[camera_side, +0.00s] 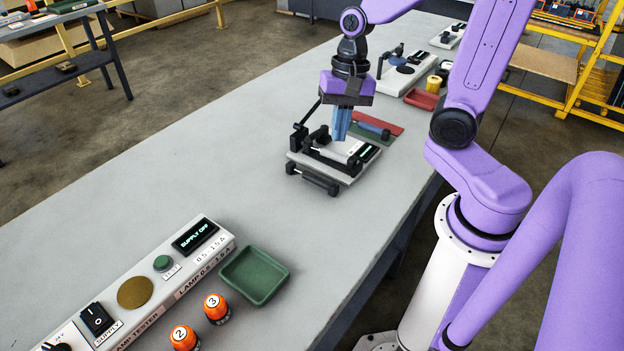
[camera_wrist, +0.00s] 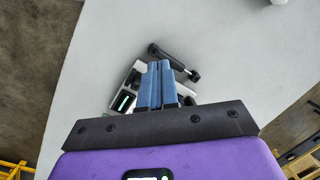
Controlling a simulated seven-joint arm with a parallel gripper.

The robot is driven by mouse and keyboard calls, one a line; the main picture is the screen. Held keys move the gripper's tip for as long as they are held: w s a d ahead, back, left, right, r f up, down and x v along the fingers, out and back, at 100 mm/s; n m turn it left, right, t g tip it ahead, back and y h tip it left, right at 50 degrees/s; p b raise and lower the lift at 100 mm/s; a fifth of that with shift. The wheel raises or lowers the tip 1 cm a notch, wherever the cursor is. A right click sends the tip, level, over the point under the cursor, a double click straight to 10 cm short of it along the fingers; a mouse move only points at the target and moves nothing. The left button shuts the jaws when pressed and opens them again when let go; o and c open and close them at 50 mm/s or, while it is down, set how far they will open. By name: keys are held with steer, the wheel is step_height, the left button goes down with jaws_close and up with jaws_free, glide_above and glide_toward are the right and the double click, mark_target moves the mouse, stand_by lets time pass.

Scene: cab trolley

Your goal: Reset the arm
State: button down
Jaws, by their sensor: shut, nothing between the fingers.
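My gripper (camera_side: 340,123) hangs from the purple arm over the middle of the long grey table. Its two blue fingers point down and are together with nothing between them. In the wrist view the fingers (camera_wrist: 156,66) lie side by side and hide part of the device below. That device, a white and black unit (camera_side: 335,160) with a small display and black cylindrical handles, sits just under the fingertips. I cannot tell whether the fingertips touch it. It also shows in part in the wrist view (camera_wrist: 124,101).
A lamp tester (camera_side: 150,285) reading "SUPPLY OFF" stands at front left, with a green tray (camera_side: 254,275) and orange numbered lamps (camera_side: 215,308) beside it. Red (camera_side: 378,124) and green mats lie behind the device. Farther back are another white unit (camera_side: 403,70) and a red tray (camera_side: 421,99). The left-middle table is clear.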

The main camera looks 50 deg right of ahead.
steer(key=s+a+n, duration=0.2)
steer(key=s+n, duration=0.5)
steer(key=n, duration=0.3)
steer(key=s+a+n+h, duration=0.1)
steer(key=s+a+n, duration=0.1)
steer(key=s+n, duration=0.5)
steer(key=shift+s+a+r+n+h, duration=0.25)
steer(key=shift+a+r+n, duration=0.2)
steer(key=shift+n, duration=1.85)
